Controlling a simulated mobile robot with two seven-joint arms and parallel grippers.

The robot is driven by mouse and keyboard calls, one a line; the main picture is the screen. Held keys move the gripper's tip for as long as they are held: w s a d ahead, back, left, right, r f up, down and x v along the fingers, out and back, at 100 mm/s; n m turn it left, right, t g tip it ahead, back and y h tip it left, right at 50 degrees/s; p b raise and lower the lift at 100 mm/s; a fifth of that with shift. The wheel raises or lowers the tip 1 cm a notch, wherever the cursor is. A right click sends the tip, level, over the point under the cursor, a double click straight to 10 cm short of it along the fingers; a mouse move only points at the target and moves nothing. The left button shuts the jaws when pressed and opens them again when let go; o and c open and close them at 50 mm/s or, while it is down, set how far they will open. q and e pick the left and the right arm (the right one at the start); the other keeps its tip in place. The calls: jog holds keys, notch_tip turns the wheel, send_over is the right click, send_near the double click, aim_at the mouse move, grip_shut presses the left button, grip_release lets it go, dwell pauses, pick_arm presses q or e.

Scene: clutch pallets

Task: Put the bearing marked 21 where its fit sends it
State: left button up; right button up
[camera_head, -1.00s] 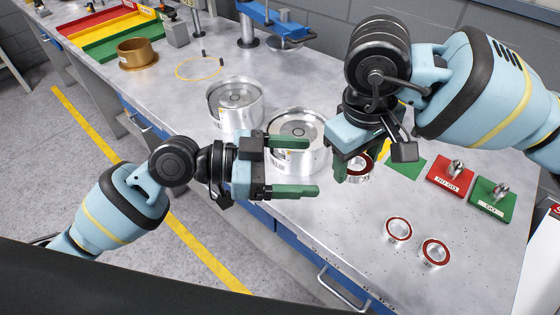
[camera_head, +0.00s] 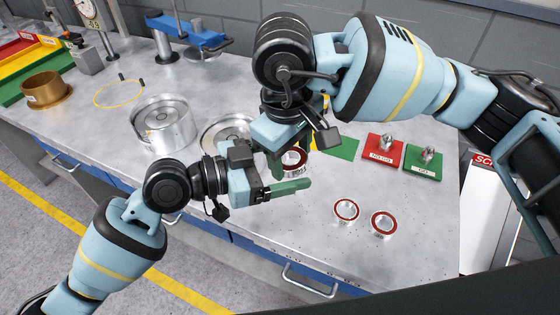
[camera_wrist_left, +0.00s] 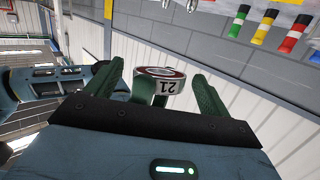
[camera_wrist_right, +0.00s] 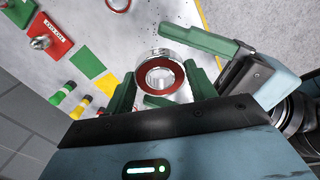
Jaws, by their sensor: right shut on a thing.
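The bearing marked 21 (camera_head: 294,162), a silver ring with a red seal, is held in the air by my right gripper (camera_head: 285,165). Its number shows on the bearing in the left wrist view (camera_wrist_left: 158,87). The right wrist view shows the bearing (camera_wrist_right: 160,76) between the right fingers (camera_wrist_right: 165,93). My left gripper (camera_wrist_left: 155,85) is open, its fingers on either side of the bearing with visible gaps. In the head view one left finger shows just below the bearing; the other is largely hidden. Red NO-GO (camera_head: 382,150) and green GO (camera_head: 423,162) gauge blocks stand at the right.
Two loose red-sealed bearings (camera_head: 346,211) (camera_head: 383,223) lie at the front right. Silver housings (camera_head: 163,125) (camera_head: 228,133) stand left of the grippers. A brass ring (camera_head: 46,90) and red, yellow and green trays (camera_head: 12,98) are at the far left. Bench space around the loose bearings is clear.

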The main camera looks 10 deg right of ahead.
pick_arm(q)
jog(key=c, duration=1)
jog(key=shift+r, duration=0.1)
jog(key=shift+c, duration=0.7)
pick_arm(e)
jog(key=o, duration=1.3)
